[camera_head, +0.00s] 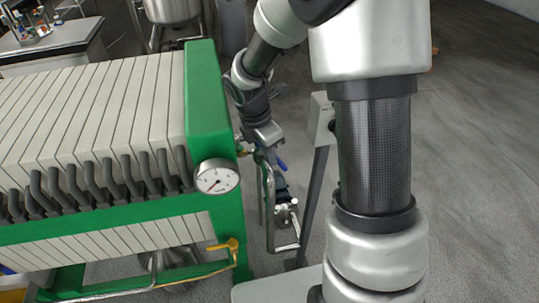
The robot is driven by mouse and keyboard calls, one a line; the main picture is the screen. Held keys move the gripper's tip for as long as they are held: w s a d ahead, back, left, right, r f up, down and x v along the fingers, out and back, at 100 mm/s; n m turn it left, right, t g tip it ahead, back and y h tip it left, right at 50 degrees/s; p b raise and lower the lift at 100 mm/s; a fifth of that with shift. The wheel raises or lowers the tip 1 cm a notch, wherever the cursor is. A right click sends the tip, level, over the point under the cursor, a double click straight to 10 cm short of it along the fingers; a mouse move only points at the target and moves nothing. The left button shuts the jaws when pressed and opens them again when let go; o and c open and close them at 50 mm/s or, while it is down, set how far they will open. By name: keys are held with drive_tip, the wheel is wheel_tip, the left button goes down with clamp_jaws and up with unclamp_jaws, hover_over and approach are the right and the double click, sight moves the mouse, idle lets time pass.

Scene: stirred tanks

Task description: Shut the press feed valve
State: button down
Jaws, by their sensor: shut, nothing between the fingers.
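The filter press has a green end frame (207,95) and a pack of pale plates (95,110). My gripper (266,146) is at the right side of this frame, pointing down, shut and empty. Just below it is a blue lever (281,165) by the pipework; whether the fingers touch it cannot be told. A yellow valve handle (222,245) sits lower on the press, clearly apart from my gripper. I cannot tell which of the two is the press feed valve. The valve bodies are small and partly hidden.
A round pressure gauge (217,177) sticks out from the green frame near my gripper. A bent metal pipe (270,215) runs down beside it. A steel tank (172,10) and a bench (50,42) stand behind. Open grey floor (480,150) lies to the right.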

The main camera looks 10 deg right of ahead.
drive_tip(key=d+n+p, duration=0.2)
drive_tip(key=p, duration=0.1)
drive_tip(key=d+n+p, duration=0.1)
drive_tip(key=n+p, duration=0.1)
drive_tip(key=shift+w+d+r+t, duration=0.2)
drive_tip(key=shift+w+r+t, duration=0.05)
drive_tip(key=shift+t, duration=0.15)
drive_tip(key=shift+w+d+f+p, duration=0.1)
drive_tip(key=shift+w+d+p, duration=0.2)
drive_tip(key=shift+d+p, duration=0.3)
drive_tip(key=shift+w+d+f+p, duration=0.1)
drive_tip(key=shift+w+d+p, duration=0.25)
drive_tip(key=shift+p, duration=0.4)
drive_tip(key=shift+d, duration=0.1)
drive_tip(key=shift+r, duration=0.1)
